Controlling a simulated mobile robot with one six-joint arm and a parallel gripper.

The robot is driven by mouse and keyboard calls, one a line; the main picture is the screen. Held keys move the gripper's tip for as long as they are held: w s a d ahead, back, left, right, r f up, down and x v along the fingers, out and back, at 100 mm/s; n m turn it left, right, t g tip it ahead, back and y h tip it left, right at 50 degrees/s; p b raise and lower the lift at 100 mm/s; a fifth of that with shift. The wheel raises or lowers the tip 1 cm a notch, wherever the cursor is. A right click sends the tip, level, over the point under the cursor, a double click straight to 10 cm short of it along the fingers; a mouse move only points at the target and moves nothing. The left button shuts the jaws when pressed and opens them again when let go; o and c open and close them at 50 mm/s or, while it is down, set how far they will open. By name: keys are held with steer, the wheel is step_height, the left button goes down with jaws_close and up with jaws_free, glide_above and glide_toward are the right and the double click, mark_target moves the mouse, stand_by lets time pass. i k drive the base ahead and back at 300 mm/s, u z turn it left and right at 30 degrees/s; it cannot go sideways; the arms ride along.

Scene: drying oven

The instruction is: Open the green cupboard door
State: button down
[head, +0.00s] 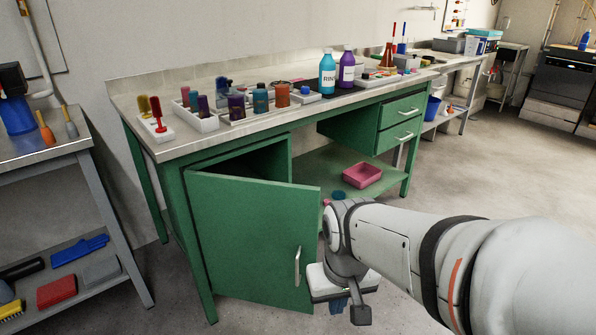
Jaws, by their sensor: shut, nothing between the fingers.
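The green cupboard door (248,240) stands partly open at the left end of the green workbench. Its left edge is the hinged side, and its right edge is swung out towards me. A dark gap shows above it into the cupboard. A pale vertical bar handle (297,266) sits near the door's right edge. My gripper (338,304) is just right of the door's free edge, pointing down, with its fingers shut and nothing held. It appears apart from the handle. My arm hides part of the floor and the bench's lower right.
The worktop (290,110) carries several bottles and jars. A pink tray (362,175) lies on the lower green shelf. Two green drawers (400,122) are at the right. A side table (40,155) with brushes stands at the left. Open floor lies right of the bench.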

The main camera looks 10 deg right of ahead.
mark_target(259, 238)
steer(key=z, duration=2.2)
steer(key=i, duration=0.55)
steer(key=u, duration=2)
